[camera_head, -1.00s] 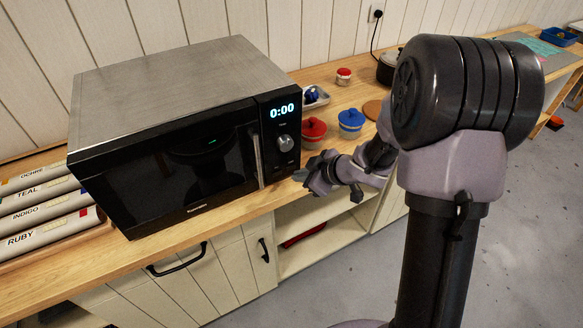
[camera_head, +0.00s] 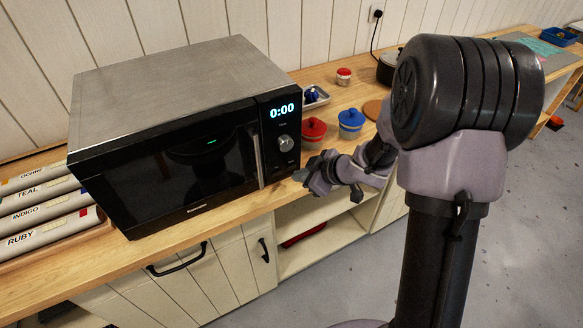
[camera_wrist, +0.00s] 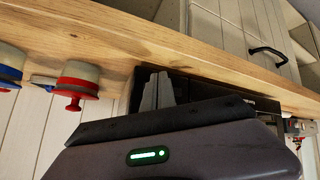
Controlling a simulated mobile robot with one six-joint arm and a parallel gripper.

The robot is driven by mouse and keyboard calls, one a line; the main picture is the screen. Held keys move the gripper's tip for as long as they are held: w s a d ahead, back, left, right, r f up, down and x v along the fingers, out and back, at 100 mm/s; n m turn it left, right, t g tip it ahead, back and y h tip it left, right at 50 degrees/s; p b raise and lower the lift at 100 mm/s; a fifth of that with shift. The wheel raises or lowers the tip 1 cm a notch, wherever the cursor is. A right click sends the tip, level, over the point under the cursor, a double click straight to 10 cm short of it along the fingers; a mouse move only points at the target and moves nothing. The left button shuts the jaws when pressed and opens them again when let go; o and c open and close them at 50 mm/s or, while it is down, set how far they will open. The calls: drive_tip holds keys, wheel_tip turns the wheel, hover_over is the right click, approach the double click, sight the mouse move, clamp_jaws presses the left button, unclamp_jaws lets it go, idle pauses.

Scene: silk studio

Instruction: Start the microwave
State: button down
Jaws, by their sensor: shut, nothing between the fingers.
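The black microwave (camera_head: 165,165) with a grey top stands on the wooden counter, its door shut. Its panel at the right of the front shows a lit 0:00 display (camera_head: 282,110) and a round silver knob (camera_head: 285,143). The vertical door handle (camera_head: 258,160) is left of the panel. My gripper (camera_head: 300,174) is shut and empty, just in front of the panel's lower right part. Contact with the panel cannot be told. In the wrist view, my gripper fingers (camera_wrist: 158,90) are together against the dark microwave, which is mostly hidden behind my wrist.
A red-lidded jar (camera_head: 313,131) and a blue-lidded jar (camera_head: 350,122) stand right of the microwave, close to my arm. Labelled rolls (camera_head: 45,232) lie to its left. A wooden counter (camera_head: 100,268) runs along the front.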

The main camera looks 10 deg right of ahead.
drive_tip(key=shift+w+r, duration=0.1)
idle(0.3)
drive_tip(key=shift+w+a+p, duration=0.15)
drive_tip(key=shift+w+p, duration=0.15)
drive_tip(key=shift+p, duration=0.1)
